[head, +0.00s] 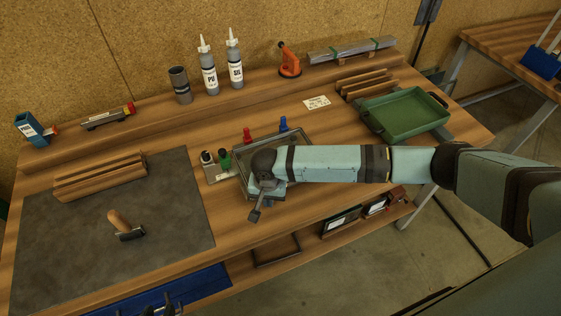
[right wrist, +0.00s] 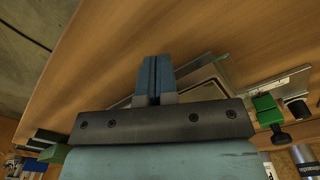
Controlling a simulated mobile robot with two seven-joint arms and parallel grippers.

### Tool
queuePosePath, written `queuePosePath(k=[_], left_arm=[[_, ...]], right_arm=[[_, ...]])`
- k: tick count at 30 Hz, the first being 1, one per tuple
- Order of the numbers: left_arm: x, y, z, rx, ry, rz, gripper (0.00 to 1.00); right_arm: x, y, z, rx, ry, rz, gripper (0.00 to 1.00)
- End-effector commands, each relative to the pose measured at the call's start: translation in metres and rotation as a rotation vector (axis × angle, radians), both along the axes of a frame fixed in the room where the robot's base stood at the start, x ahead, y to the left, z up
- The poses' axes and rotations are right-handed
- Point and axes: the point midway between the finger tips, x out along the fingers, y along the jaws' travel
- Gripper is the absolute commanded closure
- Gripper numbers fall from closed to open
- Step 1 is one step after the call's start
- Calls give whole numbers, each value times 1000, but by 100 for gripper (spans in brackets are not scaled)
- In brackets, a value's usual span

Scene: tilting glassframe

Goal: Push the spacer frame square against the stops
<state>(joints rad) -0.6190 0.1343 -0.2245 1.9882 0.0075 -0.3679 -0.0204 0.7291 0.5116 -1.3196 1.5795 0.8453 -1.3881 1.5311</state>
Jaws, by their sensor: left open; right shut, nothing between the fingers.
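The spacer frame (head: 318,142), a thin dark-edged rectangle, lies on the workbench. My right arm covers its near part in the head view. A corner of it (right wrist: 205,82) shows just right of my fingers in the right wrist view. A red peg (head: 247,135) and a blue peg (head: 283,124) stand along its far side. My right gripper (head: 254,215) is shut and empty at the frame's near left corner; its blue fingertips (right wrist: 154,72) are together. I cannot tell whether they touch the frame. My left gripper (head: 168,309) is open, small at the bottom edge.
A green-knobbed clamp (head: 225,161) with a black knob stands left of the frame. A green tray (head: 408,115) is at the right. A grey mat (head: 75,235) holds wooden strips (head: 98,178) and a roller (head: 124,227). Bottles (head: 209,75) stand on the back shelf.

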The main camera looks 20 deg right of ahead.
Motion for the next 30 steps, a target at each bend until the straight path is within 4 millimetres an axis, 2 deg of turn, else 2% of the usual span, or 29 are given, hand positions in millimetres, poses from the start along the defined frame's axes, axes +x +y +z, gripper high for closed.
queuePosePath(k=[20,30], left_arm=[[0,0,0,0,0,0,57],[0,0,12,0,0,0,57]], right_arm=[[6,0,0,0,0,0,100],[-3,0,2,1,2,0,100]])
